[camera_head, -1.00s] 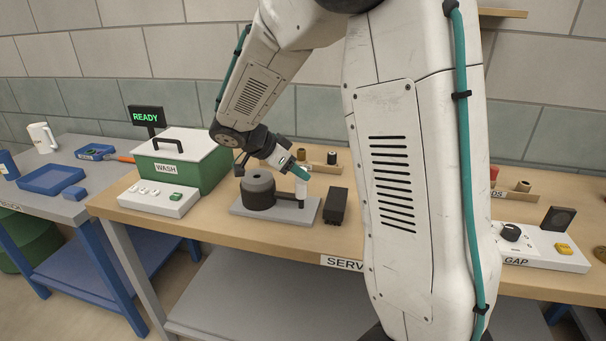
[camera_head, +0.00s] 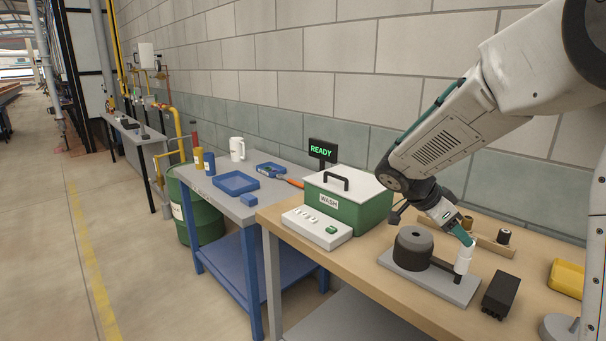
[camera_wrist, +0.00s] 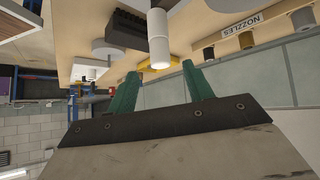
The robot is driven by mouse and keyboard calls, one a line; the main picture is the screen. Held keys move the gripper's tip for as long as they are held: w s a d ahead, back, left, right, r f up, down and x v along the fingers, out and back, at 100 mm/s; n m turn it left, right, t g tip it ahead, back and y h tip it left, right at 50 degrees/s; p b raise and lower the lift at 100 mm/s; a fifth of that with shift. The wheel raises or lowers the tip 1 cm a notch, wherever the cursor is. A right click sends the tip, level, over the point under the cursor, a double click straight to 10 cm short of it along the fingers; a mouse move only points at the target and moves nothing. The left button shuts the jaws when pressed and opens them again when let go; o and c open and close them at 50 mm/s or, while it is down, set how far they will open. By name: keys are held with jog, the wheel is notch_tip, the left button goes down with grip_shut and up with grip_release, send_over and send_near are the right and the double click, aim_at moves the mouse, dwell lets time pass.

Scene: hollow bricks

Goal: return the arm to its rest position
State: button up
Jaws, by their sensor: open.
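My gripper (camera_head: 466,238) hangs from my arm over the wooden bench, with its green fingers pointing down. In the wrist view my gripper (camera_wrist: 159,70) shows two green fingers spread apart with nothing held between them. A dark round block (camera_head: 413,248) sits on the same plate. My arm is bent and reaches in from the right.
A green wash box (camera_head: 350,205) with a READY display (camera_head: 322,150) stands left of the plate. A black block (camera_head: 500,294), a yellow tray (camera_head: 567,278) and a nozzle rack (camera_head: 488,238) are close by. A grey table (camera_head: 225,200) and open floor lie left.

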jog(key=s+a+r+n+y, duration=0.1)
jog(key=s+a+n+y, duration=0.2)
jog(key=s+n, duration=0.3)
jog(key=s+a+r+n+t+y, duration=0.1)
jog(key=s+a+n, duration=0.4)
jog(key=s, duration=0.7)
jog(key=s+a+r+n+t+y, duration=0.1)
jog(key=s+a+r+n+y, duration=0.1)
jog(key=s+a+n+y, duration=0.2)
jog(key=s+n+y, duration=0.1)
jog(key=s+n, duration=0.2)
jog(key=s, duration=0.2)
jog(key=shift+s+a+r, duration=0.35)
